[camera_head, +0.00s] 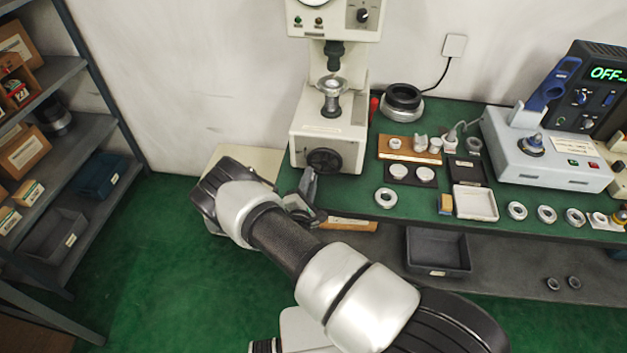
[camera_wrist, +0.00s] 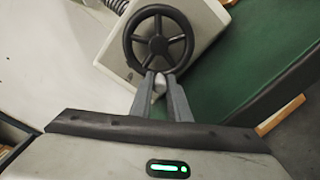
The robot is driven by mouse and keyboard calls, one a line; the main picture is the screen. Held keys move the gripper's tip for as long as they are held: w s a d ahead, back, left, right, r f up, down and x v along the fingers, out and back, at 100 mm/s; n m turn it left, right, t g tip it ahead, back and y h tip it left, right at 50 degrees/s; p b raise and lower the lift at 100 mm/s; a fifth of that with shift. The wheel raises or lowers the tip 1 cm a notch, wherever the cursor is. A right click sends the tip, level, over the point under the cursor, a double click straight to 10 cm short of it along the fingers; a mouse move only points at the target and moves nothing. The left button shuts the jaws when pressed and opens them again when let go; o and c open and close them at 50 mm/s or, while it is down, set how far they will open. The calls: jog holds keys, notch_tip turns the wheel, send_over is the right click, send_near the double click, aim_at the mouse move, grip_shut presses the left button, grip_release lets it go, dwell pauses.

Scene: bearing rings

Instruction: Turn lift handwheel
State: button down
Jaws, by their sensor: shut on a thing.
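The lift handwheel (camera_head: 324,161) is a black spoked wheel on the front of the cream bench machine (camera_head: 318,118). In the wrist view the handwheel (camera_wrist: 159,40) is seen almost face-on, with several spokes and a round hub. My gripper (camera_wrist: 160,76) is at the rim's near edge, its two fingers close together there with a small light piece between them. My gripper (camera_head: 311,184) shows in the head view just below and left of the wheel. The fingers look shut on the rim, though the exact contact is partly hidden.
Bearing rings (camera_head: 517,211) and a white tray (camera_head: 475,203) lie on the green bench (camera_head: 358,200) to the right. A grey heater unit (camera_head: 545,155) stands further right. Shelves (camera_head: 60,150) stand at left. Green floor (camera_head: 140,270) is open at lower left.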

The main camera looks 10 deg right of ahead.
jog(key=m, duration=0.1)
jog(key=a+r+m, duration=0.1)
jog(key=m, duration=0.1)
jog(key=shift+w+r+m, duration=0.15)
jog(key=shift+r+m, duration=0.15)
jog(key=shift+a+r+m+p, duration=0.1)
jog(key=shift+r+m, duration=0.2)
jog(key=shift+m, duration=0.4)
jog(key=shift+d+r+m+p, duration=0.1)
jog(key=shift+r+m, duration=0.15)
jog(key=shift+m, duration=0.45)
jog(key=shift+a+r+m+p, duration=0.1)
jog(key=shift+r+m, duration=0.2)
jog(key=shift+m, duration=0.4)
jog(key=c, duration=1.7)
grip_release()
jog(key=shift+r, duration=0.1)
jog(key=b+v, duration=0.2)
jog(key=v, duration=1.5)
jog(key=shift+s, duration=0.2)
